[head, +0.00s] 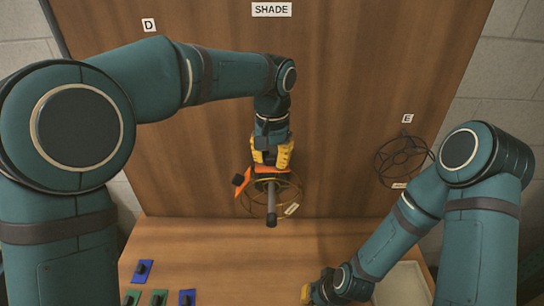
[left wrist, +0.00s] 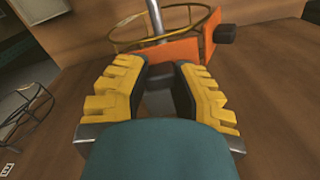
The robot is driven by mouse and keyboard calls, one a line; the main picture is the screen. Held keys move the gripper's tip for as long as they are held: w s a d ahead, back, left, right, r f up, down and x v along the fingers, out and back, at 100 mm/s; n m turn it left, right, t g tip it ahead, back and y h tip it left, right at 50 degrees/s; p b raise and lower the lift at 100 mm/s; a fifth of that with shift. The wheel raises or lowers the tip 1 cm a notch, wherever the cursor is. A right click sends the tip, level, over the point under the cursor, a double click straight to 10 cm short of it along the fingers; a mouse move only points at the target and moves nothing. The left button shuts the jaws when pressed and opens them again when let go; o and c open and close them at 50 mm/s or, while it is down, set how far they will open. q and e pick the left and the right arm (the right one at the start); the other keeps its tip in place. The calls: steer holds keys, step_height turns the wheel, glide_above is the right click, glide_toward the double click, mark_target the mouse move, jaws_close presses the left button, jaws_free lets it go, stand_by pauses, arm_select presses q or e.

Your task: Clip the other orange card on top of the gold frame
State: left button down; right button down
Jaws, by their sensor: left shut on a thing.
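The gold wire frame (head: 290,193) is a round cage around a grey rod (head: 271,205) below the SHADE label. My left gripper (head: 271,163) is above it, fingers pointing down, shut on an orange card (head: 270,169) at the frame's top. The held card shows beyond the fingertips in the left wrist view (left wrist: 175,51); I cannot tell whether it touches the frame. Another orange card (head: 246,181), with a dark knob (head: 238,179), is at the frame's left side. My right gripper (head: 318,292) is low in the head view, partly hidden; its fingers are unclear.
A dark wire frame (head: 403,160) hangs on the wooden board at the right, under label E. Blue cards (head: 142,270) and green cards (head: 158,298) with dark knobs lie on the table at front left. A pale tray (head: 405,283) is at front right.

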arm_select(q)
steer(key=shift+f, duration=0.6)
arm_select(e)
steer(key=shift+f, duration=0.1)
stand_by(0.9)
stand_by(0.4)
arm_select(q)
steer(key=c, duration=0.8)
jaws_free()
